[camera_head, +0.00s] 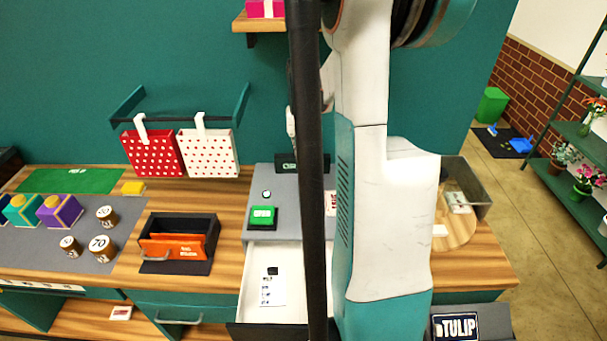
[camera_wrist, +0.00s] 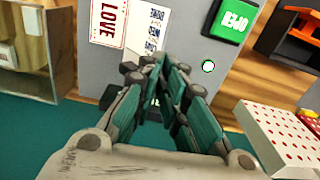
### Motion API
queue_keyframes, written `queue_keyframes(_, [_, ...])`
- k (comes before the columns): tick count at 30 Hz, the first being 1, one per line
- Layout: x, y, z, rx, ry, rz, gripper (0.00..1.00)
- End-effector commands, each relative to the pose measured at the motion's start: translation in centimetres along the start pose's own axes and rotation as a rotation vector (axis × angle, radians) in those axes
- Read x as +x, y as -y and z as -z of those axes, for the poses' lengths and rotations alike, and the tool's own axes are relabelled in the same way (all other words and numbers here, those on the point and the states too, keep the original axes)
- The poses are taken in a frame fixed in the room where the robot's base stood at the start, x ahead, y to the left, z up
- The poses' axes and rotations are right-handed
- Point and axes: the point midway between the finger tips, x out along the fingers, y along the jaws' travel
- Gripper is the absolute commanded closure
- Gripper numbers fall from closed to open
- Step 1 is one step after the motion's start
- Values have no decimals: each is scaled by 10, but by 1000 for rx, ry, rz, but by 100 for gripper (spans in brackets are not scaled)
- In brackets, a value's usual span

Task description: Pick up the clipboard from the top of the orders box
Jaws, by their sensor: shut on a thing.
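My gripper (camera_wrist: 160,68) is closed, fingers together over the box top. In the head view my arm and a dark pole hide the gripper's tips and the clipboard. It is unclear whether the clipboard is lifted or touching the box.
A LOVE card (camera_wrist: 108,20) and a green button block (camera_wrist: 231,19) are on the box top. The open white drawer (camera_head: 293,262) sticks out in front. An orange-and-black tray (camera_head: 179,247) is left. Dotted bags (camera_head: 152,155) hang behind left. A clear bin (camera_head: 478,187) stands right.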

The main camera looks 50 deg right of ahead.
Motion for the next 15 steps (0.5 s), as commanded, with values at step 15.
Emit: queue_keyframes(15, [-38, 0, 0, 0, 0, 0, 100])
